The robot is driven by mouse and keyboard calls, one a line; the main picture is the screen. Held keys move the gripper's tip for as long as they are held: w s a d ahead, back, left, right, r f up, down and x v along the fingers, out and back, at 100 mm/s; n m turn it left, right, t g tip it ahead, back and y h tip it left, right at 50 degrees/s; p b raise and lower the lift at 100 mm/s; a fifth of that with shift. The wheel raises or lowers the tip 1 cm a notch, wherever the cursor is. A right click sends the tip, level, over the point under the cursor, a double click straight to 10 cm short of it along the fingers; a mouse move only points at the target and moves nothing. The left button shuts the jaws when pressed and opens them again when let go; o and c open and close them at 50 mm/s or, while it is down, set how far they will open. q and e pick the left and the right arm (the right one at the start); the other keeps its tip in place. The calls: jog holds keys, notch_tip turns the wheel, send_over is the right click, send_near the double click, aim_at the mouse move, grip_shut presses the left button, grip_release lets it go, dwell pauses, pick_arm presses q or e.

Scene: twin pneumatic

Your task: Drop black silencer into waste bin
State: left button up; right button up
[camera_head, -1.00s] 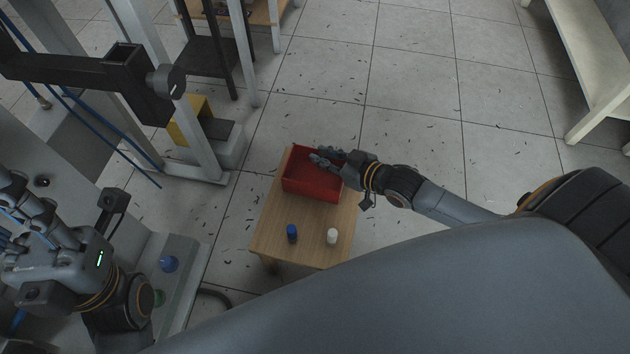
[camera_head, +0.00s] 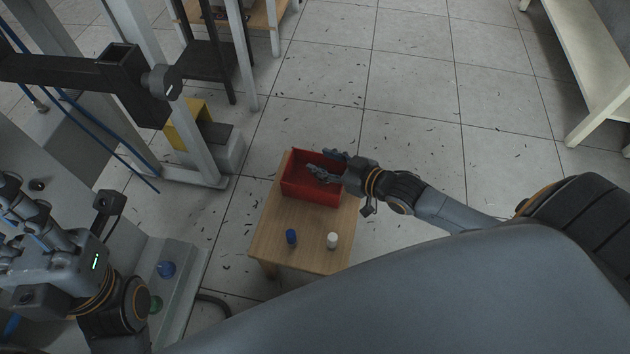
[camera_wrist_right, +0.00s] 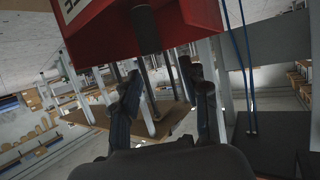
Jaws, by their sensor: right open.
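The red waste bin (camera_head: 298,188) stands on a small wooden table in the head view; it also fills the top of the right wrist view (camera_wrist_right: 185,15). My right gripper (camera_head: 328,164) is open at the bin, its fingers spread over the bin's far right part. In the right wrist view the two fingers (camera_wrist_right: 163,92) are apart. A dark cylindrical shape (camera_wrist_right: 145,30) shows against the red there; I cannot tell if it is the black silencer. I cannot make out the silencer in the head view. My left gripper (camera_head: 20,215) is at the left edge, its jaws unclear.
A blue cylinder (camera_head: 291,236) and a white one (camera_head: 332,240) stand on the wooden table (camera_head: 310,258) in front of the bin. A machine frame (camera_head: 185,130) is at the left. A pale bench (camera_head: 575,65) stands at the upper right. The floor between is open.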

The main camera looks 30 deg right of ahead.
jog(key=v, duration=1.1)
jog(key=shift+s+d, duration=0.15)
jog(key=shift+s, duration=0.15)
